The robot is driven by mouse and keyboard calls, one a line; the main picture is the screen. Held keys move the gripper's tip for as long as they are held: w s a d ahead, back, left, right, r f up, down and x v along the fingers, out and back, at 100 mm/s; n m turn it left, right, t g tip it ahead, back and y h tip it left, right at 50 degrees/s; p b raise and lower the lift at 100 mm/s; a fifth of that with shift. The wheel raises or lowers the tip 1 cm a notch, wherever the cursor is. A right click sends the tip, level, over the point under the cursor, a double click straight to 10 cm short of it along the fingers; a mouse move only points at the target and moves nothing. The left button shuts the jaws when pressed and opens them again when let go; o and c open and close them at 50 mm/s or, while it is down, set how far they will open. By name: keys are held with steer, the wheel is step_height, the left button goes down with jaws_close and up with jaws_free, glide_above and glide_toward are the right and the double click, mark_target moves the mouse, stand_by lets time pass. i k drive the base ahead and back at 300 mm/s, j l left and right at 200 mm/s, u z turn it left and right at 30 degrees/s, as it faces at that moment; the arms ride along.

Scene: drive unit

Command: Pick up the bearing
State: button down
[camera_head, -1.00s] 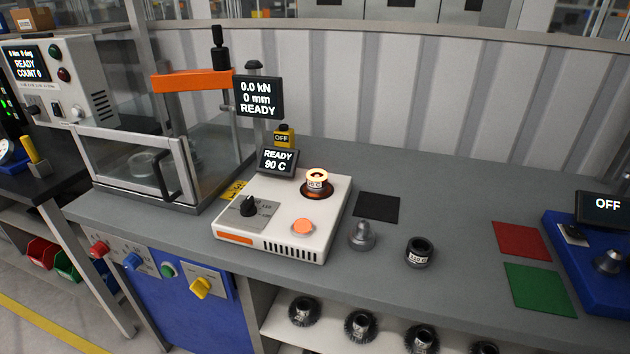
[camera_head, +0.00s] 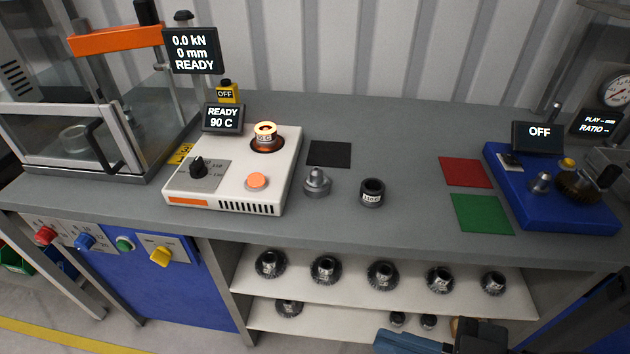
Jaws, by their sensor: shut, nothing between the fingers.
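The bearing appears to be the small ring-shaped part (camera_head: 265,132) with a glowing orange top and a pale label. It stands upright on the dark round plate of the white heater (camera_head: 228,180). The heater's display (camera_head: 222,118) reads READY 90 C. A dark hollow cylinder (camera_head: 371,193) with a white label stands on the bench to the right, apart from the heater. A grey metal knob-shaped part (camera_head: 317,182) stands between them.
The grey bench (camera_head: 415,215) has a black pad (camera_head: 329,153), a red pad (camera_head: 465,172) and a green pad (camera_head: 482,213). A press with an orange beam (camera_head: 115,39) stands left. A blue fixture (camera_head: 570,215) stands right. Several gears lie on the shelf (camera_head: 330,284) below.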

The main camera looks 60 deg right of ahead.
mark_target(268, 139)
steer(key=z, duration=0.3)
steer(key=i+j+z, duration=0.2)
steer(key=j+z, duration=0.15)
steer(key=i+j+z, duration=0.15)
steer(key=j+z, duration=0.25)
